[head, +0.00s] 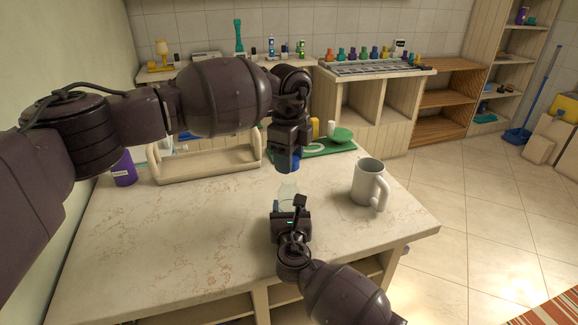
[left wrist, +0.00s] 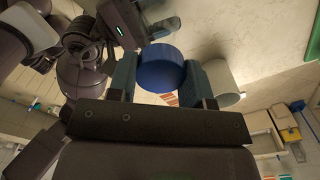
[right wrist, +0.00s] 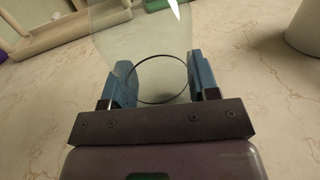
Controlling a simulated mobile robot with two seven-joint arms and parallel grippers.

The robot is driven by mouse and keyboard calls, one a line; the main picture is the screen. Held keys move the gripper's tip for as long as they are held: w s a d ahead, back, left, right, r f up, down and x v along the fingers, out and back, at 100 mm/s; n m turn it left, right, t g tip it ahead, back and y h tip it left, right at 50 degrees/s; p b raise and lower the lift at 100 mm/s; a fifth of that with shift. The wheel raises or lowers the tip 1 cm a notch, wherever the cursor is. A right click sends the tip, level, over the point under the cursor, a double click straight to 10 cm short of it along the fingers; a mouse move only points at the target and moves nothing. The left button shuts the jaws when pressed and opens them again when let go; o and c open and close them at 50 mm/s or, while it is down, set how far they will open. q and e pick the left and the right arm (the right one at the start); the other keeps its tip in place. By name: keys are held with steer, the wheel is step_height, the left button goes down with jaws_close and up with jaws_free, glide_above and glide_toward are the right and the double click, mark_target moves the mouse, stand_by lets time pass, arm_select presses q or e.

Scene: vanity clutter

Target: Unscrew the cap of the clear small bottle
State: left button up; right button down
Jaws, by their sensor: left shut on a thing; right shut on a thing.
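My left gripper (head: 290,161) is above the bottle, pointing down, shut on a blue cap (head: 293,166). The cap shows as a blue disc between the fingers of the left gripper (left wrist: 168,75) in the left wrist view (left wrist: 160,68). The clear small bottle (head: 287,188) stands upright below it, its top close under the cap; there seems to be a small gap. My right gripper (head: 290,212) is shut on the bottle's lower body from the front. In the right wrist view, the transparent bottle (right wrist: 155,50) is between its blue fingers (right wrist: 160,82).
A white mug (head: 366,183) stands right of the bottle on the stone-topped table (head: 190,225). A wooden caddy (head: 205,165) and a purple container (head: 123,169) are at the back left. A green board (head: 318,150) with a green bowl (head: 341,134) lies behind. The front-left tabletop is clear.

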steer(key=shift+c, duration=1.4)
jaws_free()
